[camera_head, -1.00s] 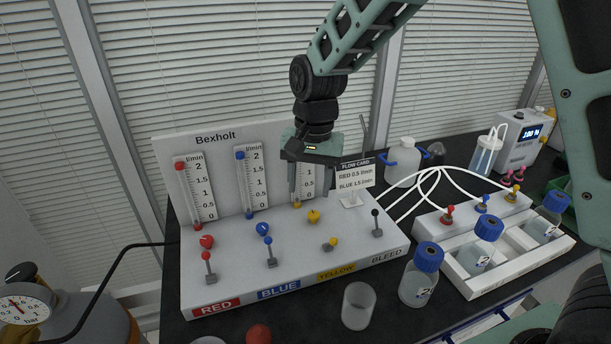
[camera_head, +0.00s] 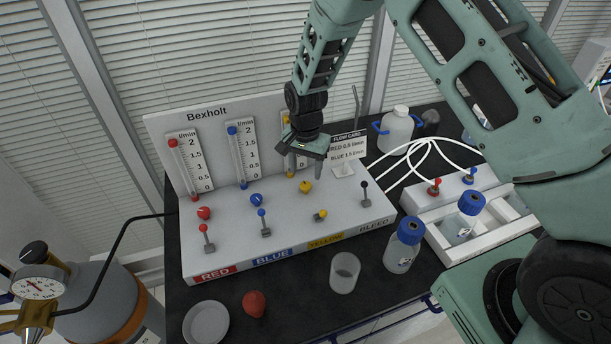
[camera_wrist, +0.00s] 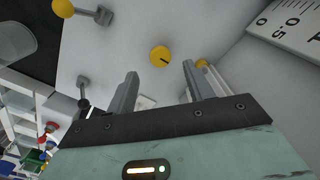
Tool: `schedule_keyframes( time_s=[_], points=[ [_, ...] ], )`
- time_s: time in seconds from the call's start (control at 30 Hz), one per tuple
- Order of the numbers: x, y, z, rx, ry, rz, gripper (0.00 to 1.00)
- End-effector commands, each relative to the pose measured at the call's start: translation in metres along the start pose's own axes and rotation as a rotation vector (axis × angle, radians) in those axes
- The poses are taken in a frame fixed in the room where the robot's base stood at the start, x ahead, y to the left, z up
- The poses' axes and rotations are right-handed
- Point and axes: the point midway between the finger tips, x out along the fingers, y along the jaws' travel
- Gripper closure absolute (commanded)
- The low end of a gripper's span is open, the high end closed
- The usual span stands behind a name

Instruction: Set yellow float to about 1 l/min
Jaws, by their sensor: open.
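The yellow knob (camera_head: 305,187) sits on the white Bexholt panel below the yellow flow tube. In the wrist view the knob (camera_wrist: 160,55) has a dark pointer line and lies just beyond my fingertips, between them in the picture. My gripper (camera_head: 305,172) is open and empty, pointing down above the knob; it also shows in the wrist view (camera_wrist: 160,72). A yellow piece (camera_head: 287,119) shows at the top of the yellow tube. My gripper hides much of that tube and scale, so I cannot read the float's level. The yellow lever (camera_head: 321,214) stands in front of the knob.
The blue knob (camera_head: 256,200) is left of the yellow one. The black bleed lever (camera_head: 364,190) is at the right. The flow card (camera_head: 348,147) stands close behind my gripper. A clear beaker (camera_head: 344,272) and blue-capped bottle (camera_head: 404,246) stand in front.

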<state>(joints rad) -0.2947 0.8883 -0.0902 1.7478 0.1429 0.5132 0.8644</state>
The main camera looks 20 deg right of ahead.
Motion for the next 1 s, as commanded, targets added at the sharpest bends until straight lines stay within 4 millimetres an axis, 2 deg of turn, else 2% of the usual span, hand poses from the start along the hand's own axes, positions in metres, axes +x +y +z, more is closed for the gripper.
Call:
schedule_keyframes(
  time_s=[0.1, 0.3, 0.5, 0.73, 0.9, 1.0],
  points=[
    [0.020, 0.001, 0.000, 0.001, -0.002, 0.003, 0.48],
    [0.043, 0.000, -0.001, 0.000, 0.000, 0.000, 0.48],
    [0.052, 0.000, -0.001, 0.000, 0.001, -0.001, 0.48],
    [0.053, -0.001, -0.001, 0.000, 0.001, -0.001, 0.48],
    [0.052, 0.000, -0.001, 0.000, 0.001, -0.001, 0.93],
    [0.052, 0.000, -0.001, -0.001, 0.001, -0.001, 0.93]
  ],
)
